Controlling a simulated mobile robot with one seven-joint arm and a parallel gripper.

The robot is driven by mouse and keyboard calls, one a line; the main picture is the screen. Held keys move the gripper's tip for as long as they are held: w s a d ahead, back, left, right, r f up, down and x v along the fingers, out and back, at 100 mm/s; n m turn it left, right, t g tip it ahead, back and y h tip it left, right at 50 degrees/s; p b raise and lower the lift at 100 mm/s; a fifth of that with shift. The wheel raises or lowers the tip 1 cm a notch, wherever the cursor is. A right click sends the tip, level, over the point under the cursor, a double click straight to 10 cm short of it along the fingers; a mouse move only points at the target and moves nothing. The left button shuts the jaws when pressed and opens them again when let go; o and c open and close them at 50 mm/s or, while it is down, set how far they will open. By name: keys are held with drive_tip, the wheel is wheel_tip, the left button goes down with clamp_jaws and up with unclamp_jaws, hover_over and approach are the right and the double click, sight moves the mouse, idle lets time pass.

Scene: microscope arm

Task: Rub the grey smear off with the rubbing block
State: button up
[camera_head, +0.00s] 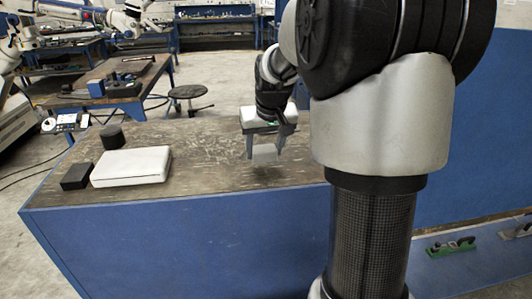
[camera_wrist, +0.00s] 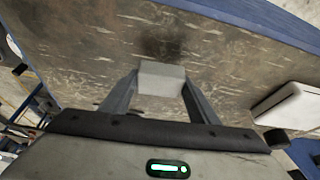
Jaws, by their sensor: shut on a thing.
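My gripper (camera_head: 265,150) is over the right part of the worktop, its fingers pointing down. It is shut on a small light grey rubbing block (camera_head: 264,154), which appears to be held a little above the surface. In the wrist view the block (camera_wrist: 161,78) sits between the two fingertips. Just beyond it in that view is a dark, blurry patch (camera_wrist: 161,42) on the worktop. I cannot tell whether this patch is the grey smear or a shadow. No other distinct smear shows in the head view.
The brown, scuffed worktop (camera_head: 205,165) has a blue front. At its left are a flat white case (camera_head: 132,166), a black box (camera_head: 76,176) and a black cylinder (camera_head: 111,137). The worktop between these and my gripper is clear. A stool (camera_head: 188,93) stands behind.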

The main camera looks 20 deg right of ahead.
drive_tip(key=shift+d+r+p, duration=0.1)
drive_tip(key=shift+r+p, duration=1.65)
drive_tip(key=shift+r, duration=0.9)
drive_tip(key=shift+w, duration=0.15)
